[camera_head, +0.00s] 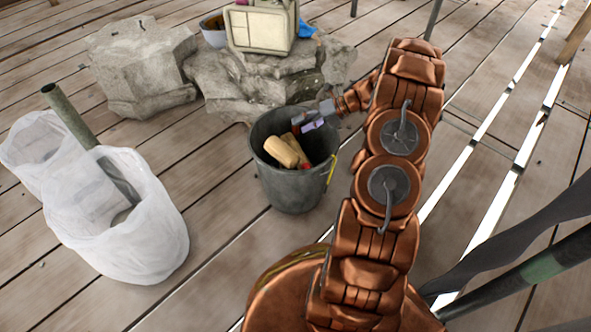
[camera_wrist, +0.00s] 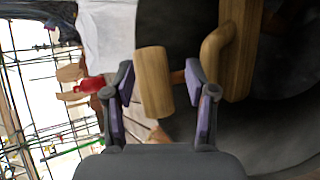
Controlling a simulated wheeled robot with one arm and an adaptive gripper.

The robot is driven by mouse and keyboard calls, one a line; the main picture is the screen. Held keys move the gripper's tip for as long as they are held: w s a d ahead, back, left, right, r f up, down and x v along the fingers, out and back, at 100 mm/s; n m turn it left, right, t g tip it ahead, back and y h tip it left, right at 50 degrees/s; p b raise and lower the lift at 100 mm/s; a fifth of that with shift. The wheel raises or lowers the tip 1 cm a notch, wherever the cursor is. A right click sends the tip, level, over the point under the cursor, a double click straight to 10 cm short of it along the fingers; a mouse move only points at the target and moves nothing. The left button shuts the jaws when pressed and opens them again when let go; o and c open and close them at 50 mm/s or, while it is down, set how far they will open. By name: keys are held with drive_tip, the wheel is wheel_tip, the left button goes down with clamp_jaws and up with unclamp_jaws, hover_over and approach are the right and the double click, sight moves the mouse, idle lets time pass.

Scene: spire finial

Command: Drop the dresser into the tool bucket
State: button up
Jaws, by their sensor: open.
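The dark grey tool bucket (camera_head: 290,190) stands on the plank floor, with wooden tools inside. In the wrist view, a long wooden piece with a curved handle (camera_wrist: 236,50), which looks like the dresser, lies against the dark bucket interior (camera_wrist: 270,130). A wooden cylinder (camera_wrist: 153,82), like a mallet head, shows beyond and between my fingers; in the head view a tan wooden piece (camera_head: 280,152) lies in the bucket. My gripper (camera_head: 310,124) is open over the bucket's rim; its fingers (camera_wrist: 160,95) hold nothing that I can see. The tools partly hide each other.
Grey rocks (camera_head: 140,65) lie behind the bucket, with a cream box (camera_head: 262,27) on top. White sacks (camera_head: 125,225) with a green pipe (camera_head: 70,115) stand at left. A red item (camera_wrist: 88,85) shows in the wrist view. Bare planks lie between sacks and bucket.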

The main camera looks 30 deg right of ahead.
drive_tip(key=v, duration=1.2)
idle(0.3)
